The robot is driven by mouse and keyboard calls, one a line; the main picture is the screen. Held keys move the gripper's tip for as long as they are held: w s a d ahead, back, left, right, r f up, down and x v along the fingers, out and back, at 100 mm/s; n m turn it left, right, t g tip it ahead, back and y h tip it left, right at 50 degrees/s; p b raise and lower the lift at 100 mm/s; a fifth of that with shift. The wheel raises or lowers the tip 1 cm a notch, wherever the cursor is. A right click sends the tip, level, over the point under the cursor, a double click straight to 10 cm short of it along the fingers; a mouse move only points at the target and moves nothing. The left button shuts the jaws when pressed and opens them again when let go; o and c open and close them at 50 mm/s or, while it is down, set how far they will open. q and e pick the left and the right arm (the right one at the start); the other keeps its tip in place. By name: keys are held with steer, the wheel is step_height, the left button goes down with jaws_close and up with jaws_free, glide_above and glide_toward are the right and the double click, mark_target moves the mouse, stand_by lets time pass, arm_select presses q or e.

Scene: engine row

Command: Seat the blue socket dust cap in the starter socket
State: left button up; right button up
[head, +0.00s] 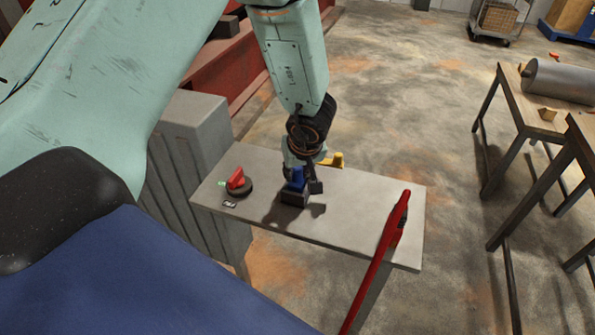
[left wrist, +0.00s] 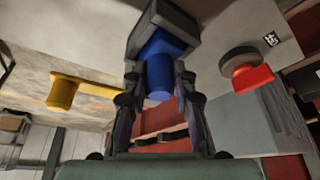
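The blue socket dust cap (head: 297,179) is at the dark starter socket (head: 294,198), a block on the grey bench top. In the left wrist view the cap (left wrist: 165,52) sits at the mouth of the socket (left wrist: 160,16), with its round blue end toward me. How deep it sits I cannot tell. My left gripper (head: 304,176) comes down over it from above. In the left wrist view its two fingers (left wrist: 160,80) lie on either side of the cap and look closed on it. My right gripper is not in view.
A red knob on a dark disc (head: 237,183) stands left of the socket. A yellow part (head: 333,160) lies behind it. A long red bar (head: 380,256) crosses the bench's right end. The bench top (head: 365,205) between socket and bar is clear.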

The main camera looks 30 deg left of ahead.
arm_select(q)
steer(key=o, duration=0.4)
steer(key=shift+s+d+r, duration=0.2)
steer(key=shift+s+r, duration=0.05)
steer(key=shift+c, duration=0.2)
steer(key=shift+w+a+f, duration=0.1)
steer(key=shift+w+a, duration=0.05)
steer(key=shift+w, duration=0.05)
steer(key=shift+r, duration=0.25)
steer(key=p+v, duration=0.6)
steer(key=v, duration=0.5)
steer(key=s+a+f+m+g+y, duration=0.1)
steer(key=s+a+f+m+g, duration=0.15)
steer(key=s+f+m, duration=0.75)
steer(key=s+d+f+h, duration=0.2)
steer(key=s+d+f, duration=0.1)
steer(key=s, duration=0.6)
steer(key=s+d+f+h, duration=0.2)
steer(key=s+d+f, duration=0.2)
steer(key=s, duration=0.6)
steer(key=shift+d+f+n+p, duration=0.15)
steer(key=shift+f+n+p, duration=0.15)
steer(key=shift+f+p, duration=0.1)
steer(key=shift+s, duration=0.1)
